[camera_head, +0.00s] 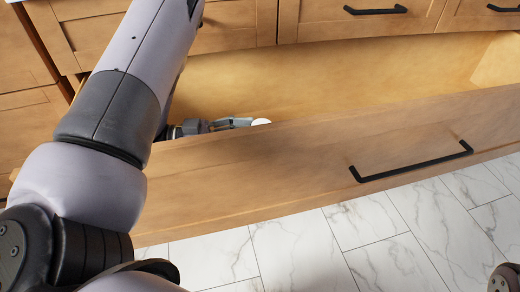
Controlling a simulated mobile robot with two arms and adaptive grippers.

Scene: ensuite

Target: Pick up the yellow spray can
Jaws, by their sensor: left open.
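My left arm reaches down from the left into an open wooden drawer (330,140). My left gripper (245,122) is inside the drawer, low behind the front panel, and is open. A small white rounded thing (262,122) shows right at its fingertips. Its lower part is hidden by the drawer front, so I cannot tell whether it belongs to the spray can. No yellow can body shows. I cannot tell whether the fingers touch the white thing. My right gripper is not in view.
The drawer front with its black handle (410,162) stands between me and the drawer's inside. Closed wooden cabinet fronts (235,25) rise behind it. The visible right part of the drawer is empty. The marble-tiled floor (330,245) in front is clear.

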